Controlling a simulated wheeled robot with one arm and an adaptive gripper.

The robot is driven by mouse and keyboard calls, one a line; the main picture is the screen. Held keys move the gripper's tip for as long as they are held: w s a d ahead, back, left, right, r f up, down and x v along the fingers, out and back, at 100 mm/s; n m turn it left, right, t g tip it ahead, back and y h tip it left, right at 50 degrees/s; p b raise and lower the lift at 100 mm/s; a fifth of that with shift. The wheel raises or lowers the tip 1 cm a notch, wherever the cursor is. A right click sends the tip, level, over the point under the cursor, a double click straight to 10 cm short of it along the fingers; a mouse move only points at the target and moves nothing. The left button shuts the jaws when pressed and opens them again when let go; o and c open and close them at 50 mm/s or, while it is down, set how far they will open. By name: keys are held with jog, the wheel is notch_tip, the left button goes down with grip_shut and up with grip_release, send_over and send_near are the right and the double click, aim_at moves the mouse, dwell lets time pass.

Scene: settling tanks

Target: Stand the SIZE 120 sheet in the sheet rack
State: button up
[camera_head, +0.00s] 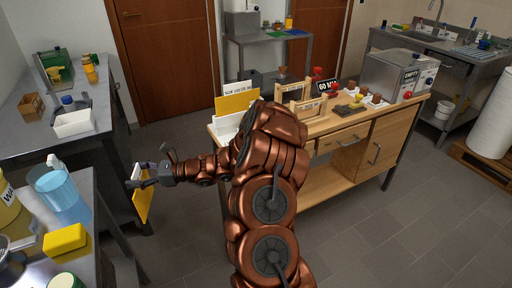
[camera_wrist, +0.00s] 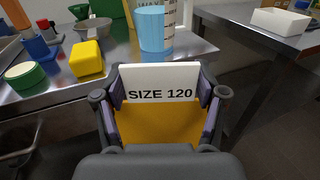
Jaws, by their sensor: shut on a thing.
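My gripper (camera_head: 146,180) is shut on the SIZE 120 sheet (camera_head: 143,205) at the left of the head view, beside the near left bench. The sheet (camera_wrist: 160,120) is yellow with a white top strip that reads SIZE 120 in the wrist view. It sits between the two fingers of my gripper (camera_wrist: 160,105). On the wooden cabinet, a white holder (camera_head: 226,130) has an upright yellow sheet (camera_head: 236,103) at it, with a small label too blurred to read. My arm hides part of the holder. I cannot tell for certain that this holder is the sheet rack.
The near left bench carries a blue cylinder (camera_head: 58,188) and a yellow block (camera_head: 65,240). A white tray (camera_head: 74,124) stands on the far left bench. Wooden frames (camera_head: 295,88) and a grey machine (camera_head: 398,75) stand on the wooden cabinet (camera_head: 370,145). Floor between benches and cabinet is clear.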

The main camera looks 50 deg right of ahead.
jog(key=w+d+r+m+t+h+b, duration=0.3)
jog(key=w+d+m+t+h+b, duration=0.15)
jog(key=d, duration=0.65)
jog(key=s+d+r+m+t+h+b, duration=0.1)
jog(key=s+d+r+m+h+b, duration=0.3)
jog(key=d, duration=0.6)
jog(key=w+d+r+m+t+h+b, duration=0.1)
jog(key=d+r+m+h+b, duration=0.1)
jog(key=d+r+h, duration=0.65)
jog(key=s+d+m+g+h+b, duration=0.1)
jog(key=s+d+m+h+b, duration=0.2)
jog(key=s+d, duration=0.65)
notch_tip(320, 180, down, 10)
jog(key=w+d+b, duration=0.1)
jog(key=d+b, duration=0.1)
jog(key=b, duration=0.5)
jog(key=shift+w+r, duration=0.2)
jog(key=shift+w, duration=0.1)
jog(key=shift+d+f, duration=0.1)
jog(key=shift+f, duration=0.05)
jog(key=o, duration=1.2)
jog(key=shift+o, duration=0.2)
